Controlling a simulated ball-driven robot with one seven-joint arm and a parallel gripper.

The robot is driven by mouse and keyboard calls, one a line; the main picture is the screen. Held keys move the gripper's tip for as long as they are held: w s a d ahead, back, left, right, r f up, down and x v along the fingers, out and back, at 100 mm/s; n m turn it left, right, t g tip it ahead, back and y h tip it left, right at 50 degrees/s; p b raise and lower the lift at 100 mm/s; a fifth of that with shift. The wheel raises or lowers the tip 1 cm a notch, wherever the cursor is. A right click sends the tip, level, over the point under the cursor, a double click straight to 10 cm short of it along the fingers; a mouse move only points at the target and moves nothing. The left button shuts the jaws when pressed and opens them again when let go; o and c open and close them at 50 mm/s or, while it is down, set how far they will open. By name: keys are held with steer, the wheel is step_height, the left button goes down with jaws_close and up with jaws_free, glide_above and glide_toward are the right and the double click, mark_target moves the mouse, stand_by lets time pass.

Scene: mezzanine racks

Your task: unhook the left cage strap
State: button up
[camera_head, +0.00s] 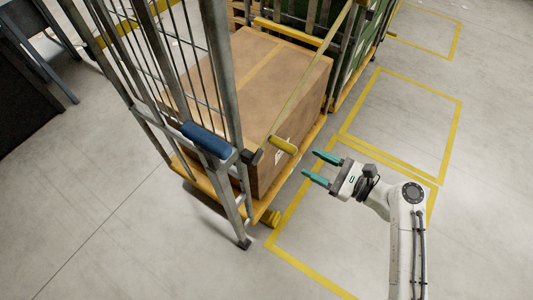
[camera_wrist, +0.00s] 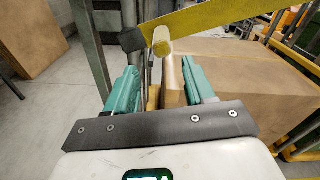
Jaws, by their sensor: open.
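The yellow cage strap (camera_head: 312,78) runs slanting across the open front of the cage, in front of a big cardboard box (camera_head: 250,80). It ends at a yellow handle (camera_head: 283,145) beside a dark block (camera_head: 253,157) on the left cage post. In the wrist view the strap (camera_wrist: 220,20), handle (camera_wrist: 173,75) and dark block (camera_wrist: 131,39) lie ahead; whether the end is hooked on the block is unclear. My gripper (camera_head: 320,168) is open, its teal fingers right of the handle and apart from it. In the wrist view the handle shows between the fingers (camera_wrist: 162,88).
The metal cage (camera_head: 225,85) has a blue grip (camera_head: 206,139) at its near left corner. It stands on a yellow base (camera_head: 310,138). A second cage with green contents stands behind. Floor with yellow marked squares is clear on the right. A dark table stands at far left.

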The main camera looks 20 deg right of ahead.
mark_target(270, 138)
steer(key=shift+m+t, duration=0.3)
steer(key=shift+m, duration=0.1)
steer(key=x, duration=0.7)
steer(key=p+x, duration=0.1)
steer(key=x, duration=0.3)
steer(key=shift+r, duration=0.3)
steer(key=shift+c, duration=0.4)
steer(key=shift+d, duration=0.1)
jaws_close()
